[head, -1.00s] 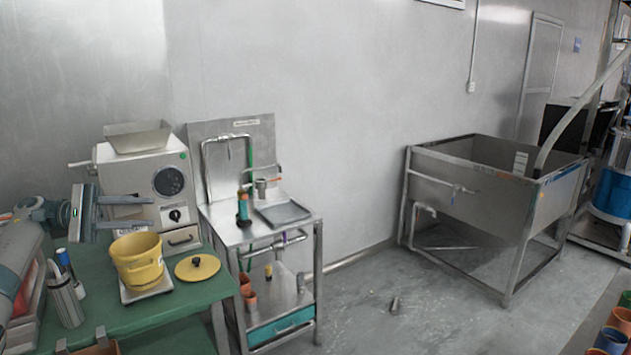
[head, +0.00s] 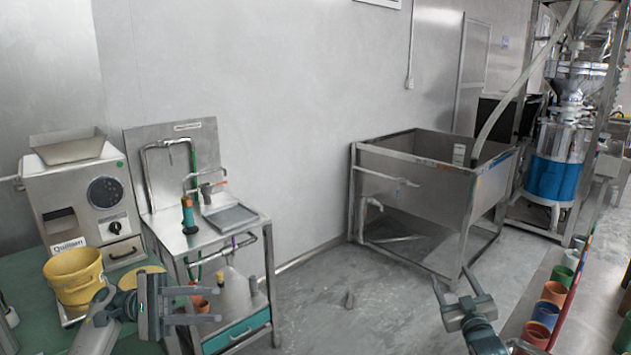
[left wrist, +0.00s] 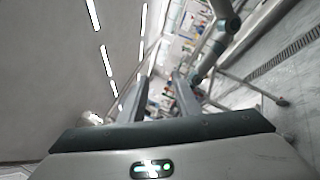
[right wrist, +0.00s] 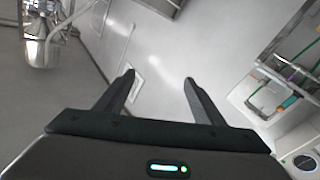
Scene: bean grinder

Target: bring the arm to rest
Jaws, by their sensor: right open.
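My left gripper (head: 212,304) is at the lower left of the head view, its fingers pointing right. They are apart with nothing between them, in front of the steel stand. In the left wrist view the two fingers (left wrist: 161,88) also stand apart and empty. My right gripper (head: 452,279) is at the lower right, fingers pointing up and away, over the floor in front of the steel tub. It is open and empty. In the right wrist view its fingers (right wrist: 159,76) are spread wide.
A yellow pot (head: 75,275) stands on the green table (head: 25,270) by the grinder (head: 85,195), its yellow lid (head: 140,275) beside it. A steel sink stand (head: 195,235), steel tub (head: 420,190) and colored cups (head: 545,315) are around. Floor (head: 345,290) between is clear.

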